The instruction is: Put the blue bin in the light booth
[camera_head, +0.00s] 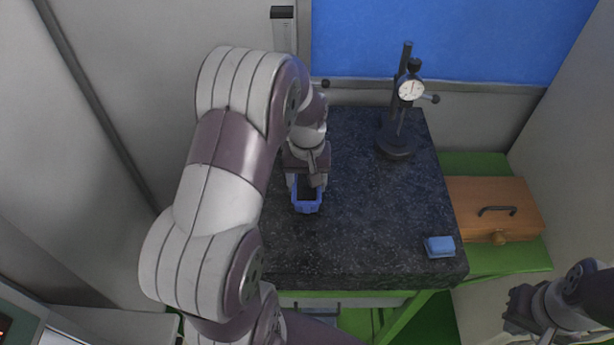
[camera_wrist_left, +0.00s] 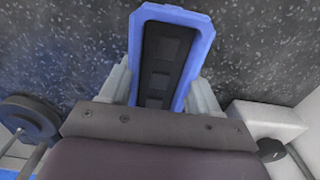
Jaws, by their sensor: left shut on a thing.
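The blue bin (camera_head: 307,207) is a small open box with a dark inside, over the dark granite table's left part. In the left wrist view the blue bin (camera_wrist_left: 203,40) shows its blue rim around several dark compartments. My left gripper (camera_head: 306,184) is shut on it, with fingers on both sides in the wrist view (camera_wrist_left: 162,90). I cannot tell whether the bin touches the granite. My right gripper (camera_head: 522,308) is at the lower right, away from the table, and its jaws are unclear. I cannot make out which thing is the light booth.
The speckled granite table (camera_head: 375,225) has clear room in its middle. A dial gauge stand (camera_head: 396,148) stands at the back right. A small blue block (camera_head: 440,247) lies near the front right corner. A wooden case (camera_head: 495,208) sits on a green surface at right.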

